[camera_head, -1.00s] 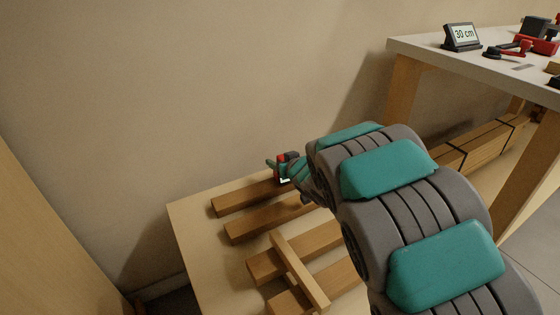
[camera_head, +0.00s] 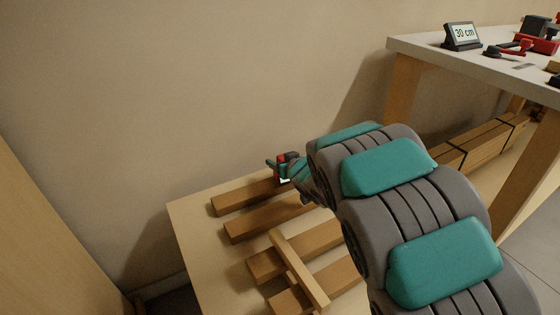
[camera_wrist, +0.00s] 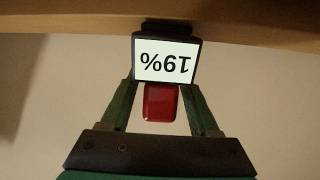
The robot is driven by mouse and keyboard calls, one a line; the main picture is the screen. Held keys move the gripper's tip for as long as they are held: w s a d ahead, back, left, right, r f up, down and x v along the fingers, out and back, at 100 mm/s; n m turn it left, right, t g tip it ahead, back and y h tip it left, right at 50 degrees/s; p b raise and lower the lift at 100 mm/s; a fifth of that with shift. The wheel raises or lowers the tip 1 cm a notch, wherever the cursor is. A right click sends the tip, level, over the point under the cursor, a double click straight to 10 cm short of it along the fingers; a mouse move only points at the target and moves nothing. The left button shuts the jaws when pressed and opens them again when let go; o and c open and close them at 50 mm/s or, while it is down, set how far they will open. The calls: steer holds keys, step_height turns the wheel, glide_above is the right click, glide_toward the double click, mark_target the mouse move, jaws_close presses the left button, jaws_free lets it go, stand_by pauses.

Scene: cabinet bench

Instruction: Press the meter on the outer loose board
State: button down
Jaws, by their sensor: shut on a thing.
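The meter (camera_wrist: 165,62) has a dark case, a red body and a white display that reads 19%, upside down in the wrist view. My gripper (camera_wrist: 163,88) is shut on it, with one green finger on each side. The meter's dark top end meets the underside edge of a wooden board (camera_wrist: 235,28) in the wrist view; its tips are hidden. In the head view the meter (camera_head: 283,160) is at the far end of the board nearest the wall, the outer loose board (camera_head: 238,198). My arm hides part of the boards.
Several boards lie on a low pale platform (camera_head: 190,225), with a crosspiece (camera_head: 300,270) over the nearer ones. A workbench (camera_head: 420,48) at the right carries a 30 cm sign (camera_head: 463,35) and red tools. Strapped timber (camera_head: 480,145) lies beneath it. The wall is close behind.

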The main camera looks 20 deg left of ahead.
stand_by(0.6)
step_height(320, 180, up, 5)
steer(key=p, duration=0.4)
steer(key=shift+f, duration=0.15)
steer(key=shift+r, duration=1.05)
